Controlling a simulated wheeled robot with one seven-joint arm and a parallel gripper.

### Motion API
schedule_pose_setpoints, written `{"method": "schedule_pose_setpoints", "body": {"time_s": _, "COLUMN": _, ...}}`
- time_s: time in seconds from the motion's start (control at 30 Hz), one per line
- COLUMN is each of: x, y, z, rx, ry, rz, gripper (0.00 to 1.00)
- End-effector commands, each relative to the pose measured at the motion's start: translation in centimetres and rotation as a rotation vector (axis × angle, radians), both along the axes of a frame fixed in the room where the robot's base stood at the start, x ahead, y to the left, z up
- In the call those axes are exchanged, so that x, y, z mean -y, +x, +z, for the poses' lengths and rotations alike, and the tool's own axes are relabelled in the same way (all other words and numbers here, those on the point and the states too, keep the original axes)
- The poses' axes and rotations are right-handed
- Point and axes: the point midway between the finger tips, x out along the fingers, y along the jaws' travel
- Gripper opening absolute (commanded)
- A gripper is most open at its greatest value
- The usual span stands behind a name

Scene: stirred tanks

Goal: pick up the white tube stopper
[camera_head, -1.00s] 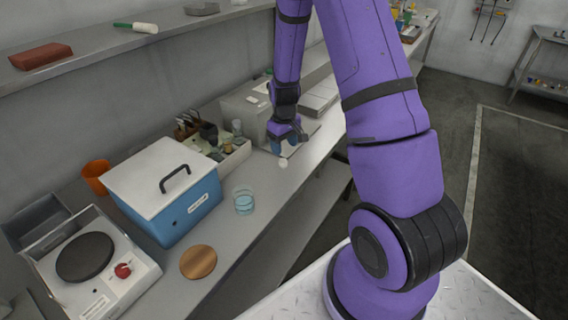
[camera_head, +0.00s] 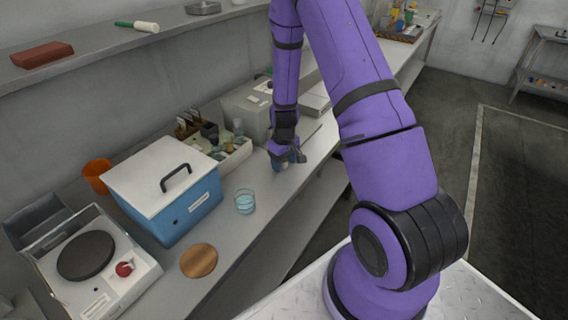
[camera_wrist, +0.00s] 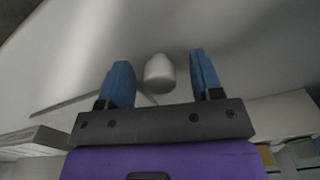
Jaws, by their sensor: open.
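The white tube stopper (camera_wrist: 159,73) shows in the wrist view as a small rounded pale piece on the grey bench top. It sits between the two blue fingers of my gripper (camera_wrist: 161,82), a little nearer the left finger, with a gap on each side. My gripper is open and no finger visibly grips the stopper. In the head view my gripper (camera_head: 284,165) is low over the bench near its front edge, and it hides the stopper there.
A glass beaker with bluish liquid (camera_head: 244,201) stands left of my gripper. A rack box of small items (camera_head: 233,161) and a blue box with a white lid (camera_head: 196,207) stand farther left. A wooden disc (camera_head: 198,261) lies near the bench's front edge.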

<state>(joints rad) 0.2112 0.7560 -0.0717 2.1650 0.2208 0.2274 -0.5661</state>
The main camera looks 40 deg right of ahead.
Motion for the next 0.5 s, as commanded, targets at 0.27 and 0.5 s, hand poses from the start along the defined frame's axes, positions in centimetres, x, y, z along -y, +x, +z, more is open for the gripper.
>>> {"method": "schedule_pose_setpoints", "body": {"time_s": 0.27, "x": 0.01, "y": 0.0, "z": 0.03, "rx": 0.0, "ry": 0.0, "rz": 0.0, "gripper": 0.07}}
{"method": "schedule_pose_setpoints", "body": {"time_s": 0.5, "x": 0.02, "y": 0.0, "z": 0.07, "rx": 0.0, "ry": 0.0, "rz": 0.0, "gripper": 0.07}}
